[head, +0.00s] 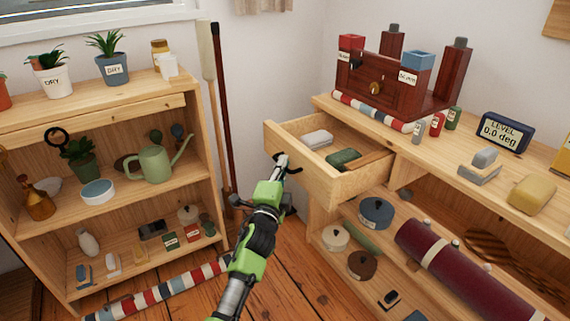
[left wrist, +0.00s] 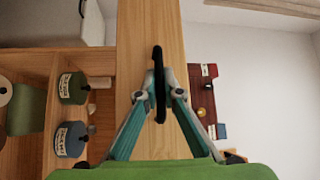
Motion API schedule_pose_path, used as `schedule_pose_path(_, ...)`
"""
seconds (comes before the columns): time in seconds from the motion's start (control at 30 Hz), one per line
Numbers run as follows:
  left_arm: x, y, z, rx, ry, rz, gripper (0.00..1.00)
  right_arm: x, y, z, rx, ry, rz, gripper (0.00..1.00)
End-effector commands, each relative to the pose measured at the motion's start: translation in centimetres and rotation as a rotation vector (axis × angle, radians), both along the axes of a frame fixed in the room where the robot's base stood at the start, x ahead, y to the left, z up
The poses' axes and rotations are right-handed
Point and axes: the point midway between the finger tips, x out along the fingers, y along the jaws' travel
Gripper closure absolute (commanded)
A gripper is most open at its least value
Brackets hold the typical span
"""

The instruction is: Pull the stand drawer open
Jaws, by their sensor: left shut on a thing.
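The stand drawer (head: 316,180) is a light wood box under the top of the right-hand wooden stand (head: 420,160). It stands pulled well out, and its inside shows. It holds a white block (head: 317,138), a dark green item (head: 343,157) and a wooden piece. My left gripper (head: 283,163) is at the drawer's front, shut on the black drawer handle (left wrist: 158,84). In the left wrist view, my left gripper's fingers (left wrist: 160,88) close on this handle from both sides. The fingers partly hide the handle in the head view. My right gripper is not in view.
A shelf (head: 105,200) with plants, a watering can (head: 154,164) and small items stands at the left. A striped pole (head: 160,291) lies on the floor before it. Two upright poles lean by the wall behind my gripper. Pots (head: 376,214) and a dark red roll (head: 455,265) sit below the drawer.

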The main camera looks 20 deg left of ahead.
Motion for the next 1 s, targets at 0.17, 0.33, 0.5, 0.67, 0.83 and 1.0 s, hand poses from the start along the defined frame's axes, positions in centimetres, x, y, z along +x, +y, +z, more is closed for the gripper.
schedule_pose_path(0.17, -0.1, 0.1, -0.7, -0.002, 0.011, 0.004, 1.0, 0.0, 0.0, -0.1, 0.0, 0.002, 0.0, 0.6)
schedule_pose_path(0.33, -0.1, 0.1, -0.7, -0.002, 0.011, 0.004, 0.85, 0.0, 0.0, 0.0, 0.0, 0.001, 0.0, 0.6)
schedule_pose_path(0.5, -0.1, 0.1, -0.4, -0.001, 0.007, 0.002, 0.85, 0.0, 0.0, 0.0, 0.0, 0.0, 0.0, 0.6)
schedule_pose_path(0.67, -0.1, 0.0, -0.3, -0.001, 0.004, 0.001, 0.85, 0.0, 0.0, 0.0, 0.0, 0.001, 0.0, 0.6)
schedule_pose_path(0.83, -1.3, -0.1, -0.5, -0.001, 0.004, 0.001, 0.85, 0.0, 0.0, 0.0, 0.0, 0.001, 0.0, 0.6)
schedule_pose_path(1.0, -4.2, -0.5, -0.9, -0.001, 0.006, 0.001, 0.85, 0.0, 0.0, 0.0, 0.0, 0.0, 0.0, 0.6)
